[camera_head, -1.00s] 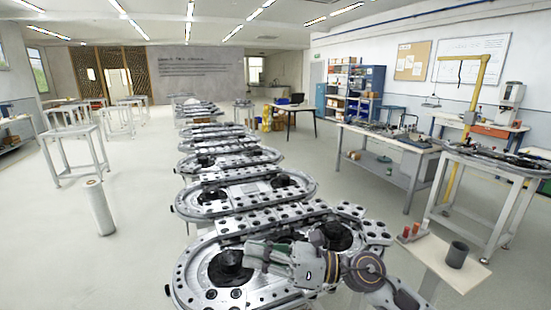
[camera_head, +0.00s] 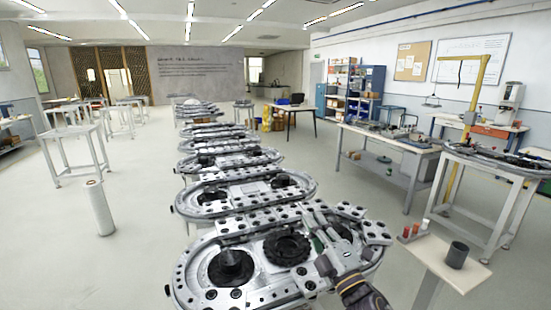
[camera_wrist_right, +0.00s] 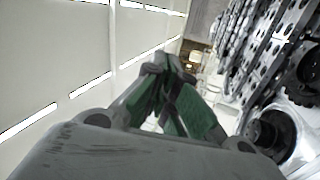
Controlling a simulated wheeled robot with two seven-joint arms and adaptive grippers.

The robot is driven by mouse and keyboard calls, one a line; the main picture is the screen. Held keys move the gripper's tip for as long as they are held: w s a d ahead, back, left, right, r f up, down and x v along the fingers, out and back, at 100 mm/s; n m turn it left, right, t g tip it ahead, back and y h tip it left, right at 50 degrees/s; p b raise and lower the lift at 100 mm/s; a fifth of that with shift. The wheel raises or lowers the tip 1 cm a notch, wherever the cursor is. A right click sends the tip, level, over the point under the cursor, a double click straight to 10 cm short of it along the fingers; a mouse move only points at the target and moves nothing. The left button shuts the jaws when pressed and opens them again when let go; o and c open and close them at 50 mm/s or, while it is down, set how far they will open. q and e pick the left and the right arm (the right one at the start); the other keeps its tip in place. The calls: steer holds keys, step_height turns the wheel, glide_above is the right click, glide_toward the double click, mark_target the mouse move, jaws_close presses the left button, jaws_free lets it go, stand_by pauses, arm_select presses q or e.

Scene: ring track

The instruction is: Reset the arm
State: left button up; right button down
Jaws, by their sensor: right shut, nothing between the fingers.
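My right gripper (camera_head: 318,222) is over the right end of the nearest ring track (camera_head: 200,283). Its fingers point up and away in the head view, and it holds nothing. In the right wrist view its green and grey fingers (camera_wrist_right: 166,64) meet at the tips. The arm comes in from the bottom right. My left gripper is not in view.
The nearest track bears a dark cone-shaped part (camera_head: 231,266) and a black toothed gear (camera_head: 287,247). Further tracks (camera_head: 250,193) stretch behind it. A small side table (camera_head: 430,262) at right holds a dark grey cup (camera_head: 457,254) and small red parts (camera_head: 415,230).

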steer(key=s+d+f+m+g+h, duration=0.35)
steer(key=d+f+m, duration=0.3)
steer(key=f, duration=0.35)
steer(key=s+d+f+m+g+h, duration=0.2)
steer(key=d+f+m+g+h, duration=0.25)
steer(key=f+m, duration=0.4)
steer(key=s+d+f+m+g, duration=0.1)
steer(key=s+f+m+g, duration=0.3)
steer(key=s+f+g, duration=0.9)
steer(key=s+d+f+t, duration=0.15)
steer(key=s+f, duration=0.25)
steer(key=f, duration=1.3)
steer(key=s+f+t, duration=0.2)
steer(key=s+f, duration=0.1)
steer(key=f, duration=1.5)
steer(key=s+d+f+g, duration=0.1)
steer(key=s+d+f, duration=0.1)
steer(key=s+f, duration=0.8)
steer(key=s+d+f, duration=0.2)
steer(key=s+f, duration=0.8)
steer(key=s, duration=0.2)
steer(key=shift+d+n+g, duration=0.35)
steer(key=shift+d+n, duration=0.05)
